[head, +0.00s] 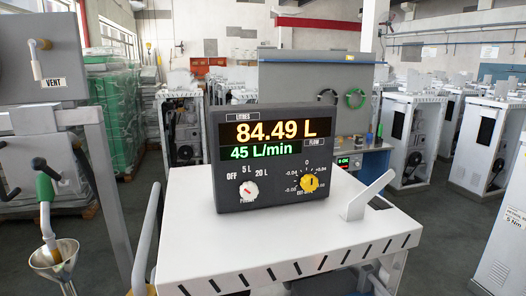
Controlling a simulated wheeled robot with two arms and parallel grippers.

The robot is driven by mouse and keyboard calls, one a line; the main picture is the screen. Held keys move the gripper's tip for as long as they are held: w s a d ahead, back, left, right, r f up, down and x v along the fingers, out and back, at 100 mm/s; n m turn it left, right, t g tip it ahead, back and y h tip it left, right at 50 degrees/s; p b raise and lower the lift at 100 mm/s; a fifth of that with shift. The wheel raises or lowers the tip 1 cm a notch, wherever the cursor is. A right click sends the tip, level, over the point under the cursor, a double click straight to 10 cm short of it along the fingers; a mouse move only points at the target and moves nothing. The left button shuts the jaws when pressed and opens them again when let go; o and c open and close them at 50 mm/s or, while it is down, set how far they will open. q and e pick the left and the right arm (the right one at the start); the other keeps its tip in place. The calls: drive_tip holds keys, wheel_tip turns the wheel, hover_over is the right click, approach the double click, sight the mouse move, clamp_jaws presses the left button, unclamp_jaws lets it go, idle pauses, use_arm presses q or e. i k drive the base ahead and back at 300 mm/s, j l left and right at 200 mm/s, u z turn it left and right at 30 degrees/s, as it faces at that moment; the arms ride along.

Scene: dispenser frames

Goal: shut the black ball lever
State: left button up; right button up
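The black ball lever (47,168) is at the left edge in the head view. A black ball sits at its upper left end, and a short dark arm slants down to the right from it. It is just above a green-sleeved pipe (45,188) whose spout points down into a metal funnel (54,258). Whether the lever is open or shut is too small to tell. Neither of my grippers is in view.
A grey box with a "VENT" label (53,83) and a pale handle (36,62) is above the lever. A white-topped cart (290,240) carries a dark meter (270,155) reading 84.49 L and 45 L/min. White dispenser frames (410,140) stand behind.

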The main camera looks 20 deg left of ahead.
sight(38, 163)
drive_tip(key=u, duration=1.8)
